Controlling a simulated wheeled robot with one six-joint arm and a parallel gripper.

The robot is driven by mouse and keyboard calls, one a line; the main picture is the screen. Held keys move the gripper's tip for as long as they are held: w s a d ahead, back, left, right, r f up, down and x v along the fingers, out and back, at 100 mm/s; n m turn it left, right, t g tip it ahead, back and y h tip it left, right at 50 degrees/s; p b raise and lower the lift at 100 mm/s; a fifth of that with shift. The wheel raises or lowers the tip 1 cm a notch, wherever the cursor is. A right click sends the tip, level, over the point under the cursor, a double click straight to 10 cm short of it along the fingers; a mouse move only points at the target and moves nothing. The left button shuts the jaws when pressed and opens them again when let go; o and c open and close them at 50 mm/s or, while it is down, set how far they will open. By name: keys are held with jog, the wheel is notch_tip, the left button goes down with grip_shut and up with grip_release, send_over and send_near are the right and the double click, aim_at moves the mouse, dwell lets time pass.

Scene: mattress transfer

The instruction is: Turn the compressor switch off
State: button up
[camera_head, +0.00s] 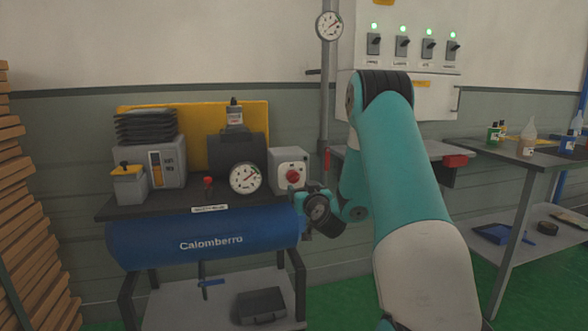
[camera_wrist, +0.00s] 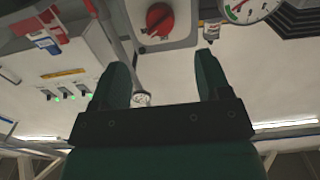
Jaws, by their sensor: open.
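The compressor is a blue tank (camera_head: 205,238) marked "Calomberro" with equipment on top. On its right stands a pale grey switch box (camera_head: 291,158) with a red rotary knob (camera_head: 293,176). The knob also shows at the top of the wrist view (camera_wrist: 158,20), where the picture is upside down. My gripper (camera_wrist: 162,62) is open and empty, its two dark green fingers apart, with the knob beyond the fingertips and roughly between them. In the head view my wrist is just right of and below the switch box; the fingers are not clear there.
A round gauge (camera_head: 245,178) stands left of the switch box. A vertical pipe (camera_head: 325,90) rises behind. A wall panel (camera_head: 395,75) carries several switches with green lights. A table (camera_head: 500,150) with bottles stands right. Stacked wood (camera_head: 25,220) is at left.

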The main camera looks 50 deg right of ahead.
aim_at(294, 180)
jog(key=p+x, duration=0.5)
jog(key=x, duration=0.5)
jog(key=shift+w, duration=0.1)
jog(key=c, duration=0.9)
jog(key=shift+a, duration=0.1)
jog(key=shift+f, duration=0.1)
